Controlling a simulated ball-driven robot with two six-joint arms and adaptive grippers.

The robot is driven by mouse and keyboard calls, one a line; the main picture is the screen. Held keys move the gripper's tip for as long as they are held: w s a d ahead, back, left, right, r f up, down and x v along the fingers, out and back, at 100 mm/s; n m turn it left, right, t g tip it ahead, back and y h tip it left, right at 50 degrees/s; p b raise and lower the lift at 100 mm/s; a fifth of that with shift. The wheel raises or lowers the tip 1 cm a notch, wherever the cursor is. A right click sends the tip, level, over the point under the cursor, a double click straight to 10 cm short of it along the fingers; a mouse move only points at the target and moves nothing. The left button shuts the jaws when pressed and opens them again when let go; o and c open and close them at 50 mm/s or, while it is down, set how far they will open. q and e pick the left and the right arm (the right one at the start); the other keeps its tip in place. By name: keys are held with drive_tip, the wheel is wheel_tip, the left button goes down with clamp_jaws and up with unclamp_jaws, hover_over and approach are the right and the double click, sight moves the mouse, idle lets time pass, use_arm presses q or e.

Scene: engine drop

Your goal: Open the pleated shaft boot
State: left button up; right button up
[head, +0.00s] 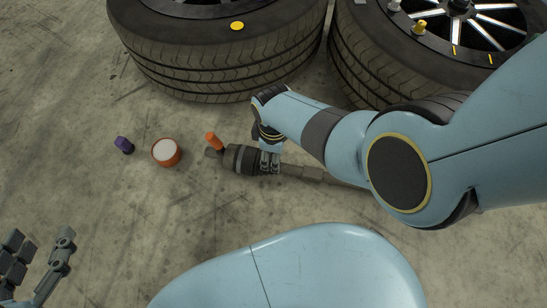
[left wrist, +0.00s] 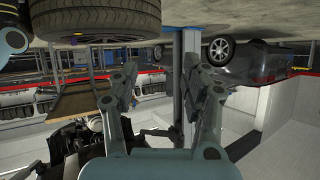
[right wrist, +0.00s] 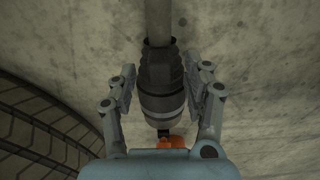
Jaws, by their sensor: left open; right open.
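The drive shaft lies on the concrete floor, its grey bar (head: 305,173) running right under my right arm. The dark pleated boot (head: 242,158) is on its left part; it also shows in the right wrist view (right wrist: 160,68), narrow end toward the bar. My right gripper (head: 269,163) is above the boot, partly hidden by its own wrist. In the right wrist view the right gripper (right wrist: 161,88) is open, one finger on each side of the boot, with visible gaps. My left gripper (head: 38,262) is open and empty at the lower left, far from the shaft.
An orange-handled item (head: 214,140) stands by the shaft's left end. An orange tub (head: 166,153) with pale contents and a purple piece (head: 124,145) lie further left. Two big tyres (head: 215,60) (head: 400,70) block the back. The floor at left is free.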

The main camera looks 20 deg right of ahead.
drive_tip(key=shift+f+b, duration=0.65)
drive_tip(key=shift+f, duration=0.3)
use_arm(q)
drive_tip(key=w+r+t, duration=0.4)
drive_tip(key=r, duration=0.2)
drive_tip(key=shift+w+d+r+m+h, duration=0.3)
drive_tip(key=shift+d+r+m+h, duration=0.1)
use_arm(e)
clamp_jaws()
